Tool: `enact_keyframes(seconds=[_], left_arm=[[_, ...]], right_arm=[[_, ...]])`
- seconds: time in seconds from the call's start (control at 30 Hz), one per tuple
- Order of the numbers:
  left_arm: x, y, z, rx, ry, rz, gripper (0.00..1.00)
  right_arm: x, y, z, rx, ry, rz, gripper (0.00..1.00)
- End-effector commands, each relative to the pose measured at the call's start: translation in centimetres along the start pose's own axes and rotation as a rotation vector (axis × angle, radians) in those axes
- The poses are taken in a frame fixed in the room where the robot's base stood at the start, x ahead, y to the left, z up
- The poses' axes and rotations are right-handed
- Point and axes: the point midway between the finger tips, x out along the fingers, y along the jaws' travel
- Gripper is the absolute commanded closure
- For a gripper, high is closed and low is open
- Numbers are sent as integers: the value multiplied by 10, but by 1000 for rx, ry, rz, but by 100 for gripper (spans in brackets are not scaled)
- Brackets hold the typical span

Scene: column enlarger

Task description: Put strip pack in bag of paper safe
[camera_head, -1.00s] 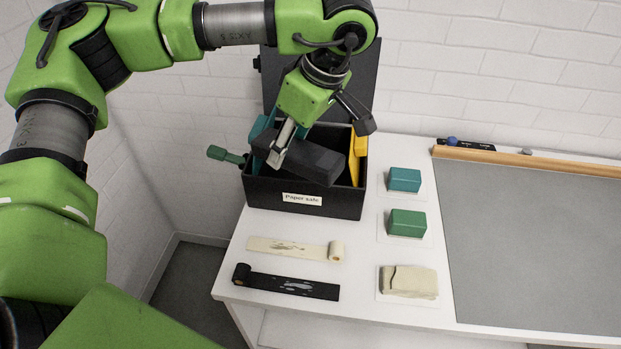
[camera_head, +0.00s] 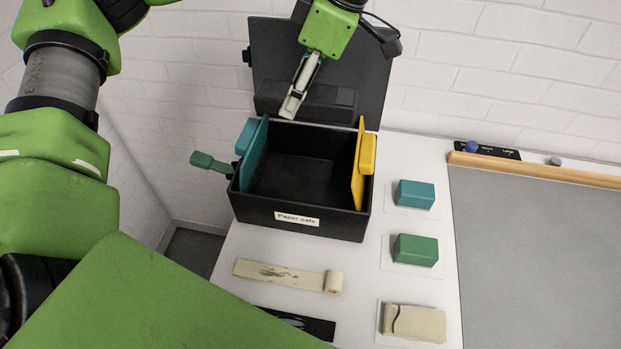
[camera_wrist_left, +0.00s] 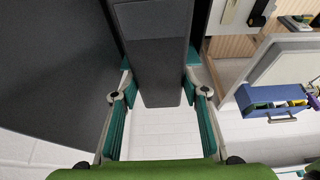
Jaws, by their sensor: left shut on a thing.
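The black paper safe (camera_head: 297,219), with its label in front, stands open on the white table, lid (camera_head: 262,62) raised behind. Its visible inside looks empty. My left gripper (camera_head: 293,100) is above the box's back edge, before the lid. It is shut on a dark grey block-shaped thing (camera_head: 330,100), which also sits between the fingers in the left wrist view (camera_wrist_left: 152,55). I cannot tell whether this is the bag. A teal pack (camera_head: 415,194), a green pack (camera_head: 415,250) and a cream folded pack (camera_head: 416,323) lie right of the box. Which one is the strip pack is unclear.
A teal panel (camera_head: 253,160) and a yellow panel (camera_head: 362,160) stand at the box's sides. A grey board (camera_head: 540,250) with a wooden rail (camera_head: 540,168) is at right.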

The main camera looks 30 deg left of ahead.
Motion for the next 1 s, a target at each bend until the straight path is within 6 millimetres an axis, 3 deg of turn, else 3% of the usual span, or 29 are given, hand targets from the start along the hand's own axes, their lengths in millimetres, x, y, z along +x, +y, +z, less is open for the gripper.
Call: enact_keyframes(seconds=[0.17, 0.47, 0.7, 1.0], left_arm=[[7, 0, 3, 3, 0, -3, 89], [71, -2, 29, 5, 0, -8, 89], [116, -1, 48, 2, 2, -2, 89], [139, 0, 58, 1, 1, -2, 89]], right_arm=[[0, 3, 11, -1, -15, 3, 60], [-3, 8, 14, -1, -19, 10, 60], [-19, 9, 10, -1, -17, 10, 60], [-25, 8, 8, -1, -14, 9, 60]])
